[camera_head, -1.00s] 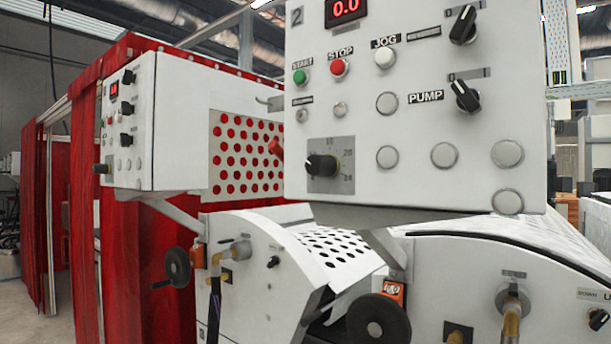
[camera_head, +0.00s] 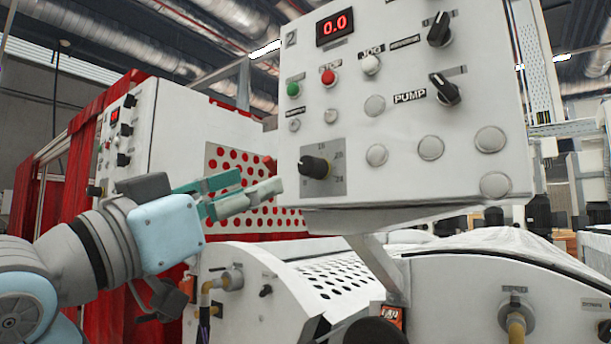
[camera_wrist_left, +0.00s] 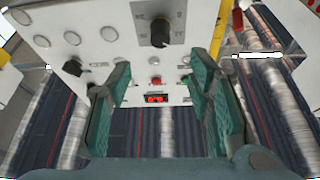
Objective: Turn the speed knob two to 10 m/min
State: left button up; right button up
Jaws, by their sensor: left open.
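The speed knob (camera_head: 315,167) is a black knob on a grey scale plate at the lower left of the white control panel marked 2 (camera_head: 400,110). Its white mark is too small to read surely. The panel's red display (camera_head: 335,24) reads 0.0. My left gripper (camera_head: 262,190) is open and empty, to the left of the knob and apart from it, its fingers pointing toward the panel. In the left wrist view the knob (camera_wrist_left: 160,32) appears upside down, beyond and between the two teal fingers (camera_wrist_left: 168,100). My right gripper is not in view.
A green start button (camera_head: 294,89), a red stop button (camera_head: 328,77) and a black pump switch (camera_head: 445,90) sit on the same panel. A second white control box (camera_head: 180,130) and red curtains (camera_head: 28,200) stand at the left. White rollers' housings are below the panel.

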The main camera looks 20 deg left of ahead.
aim_at(304, 167)
pick_arm(q)
jog(key=p+x, duration=0.3)
jog(key=x, duration=0.9)
jog(key=shift+d+p, duration=0.15)
jog(key=shift+p, duration=0.15)
jog(key=shift+w, duration=0.5)
jog(key=shift+s, duration=0.1)
grip_shut()
